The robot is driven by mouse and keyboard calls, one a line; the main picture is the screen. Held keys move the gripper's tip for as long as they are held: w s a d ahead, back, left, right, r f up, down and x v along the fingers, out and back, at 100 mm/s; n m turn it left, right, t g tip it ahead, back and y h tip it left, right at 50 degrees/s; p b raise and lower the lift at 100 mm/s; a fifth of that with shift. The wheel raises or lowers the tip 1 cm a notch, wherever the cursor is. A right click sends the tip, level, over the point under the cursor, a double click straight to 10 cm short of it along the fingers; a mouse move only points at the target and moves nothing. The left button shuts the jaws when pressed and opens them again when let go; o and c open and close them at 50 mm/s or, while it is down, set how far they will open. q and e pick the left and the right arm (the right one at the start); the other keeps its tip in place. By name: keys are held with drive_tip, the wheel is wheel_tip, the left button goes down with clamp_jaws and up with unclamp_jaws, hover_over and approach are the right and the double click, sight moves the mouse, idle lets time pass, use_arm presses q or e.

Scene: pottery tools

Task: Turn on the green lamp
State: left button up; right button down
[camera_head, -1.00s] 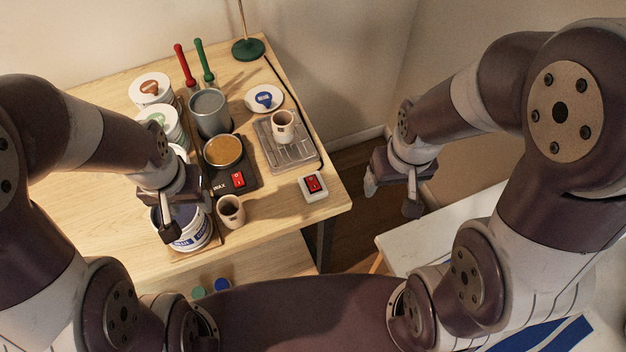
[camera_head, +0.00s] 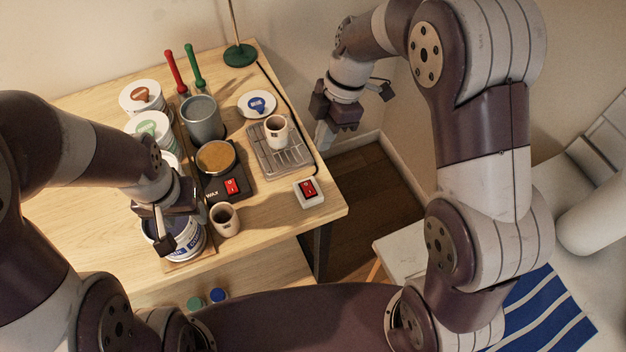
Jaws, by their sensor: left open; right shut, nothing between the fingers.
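The green lamp's round base (camera_head: 240,55) and thin pole stand at the back right corner of the table; its head is out of view. A dark cord runs from the base along the table's right edge toward a white switch box with a red rocker (camera_head: 308,193) near the front right corner. My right gripper (camera_head: 326,138) is shut and empty, above and just right of the table's right edge, apart from the switch box and the lamp. My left gripper (camera_head: 160,232) is open over a white jar with blue labels (camera_head: 188,243) at the table's front; it partly hides the jar.
A black wax warmer (camera_head: 240,172) has its own red switch (camera_head: 232,187). A metal rack (camera_head: 290,155) bears a beige cup (camera_head: 276,132). Bare wood surrounds the switch box.

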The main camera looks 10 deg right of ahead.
drive_tip(key=p, duration=0.2)
approach(309, 194)
drive_tip(key=x, duration=0.5)
drive_tip(key=shift+a+f, duration=0.15)
drive_tip(key=shift+f, duration=0.4)
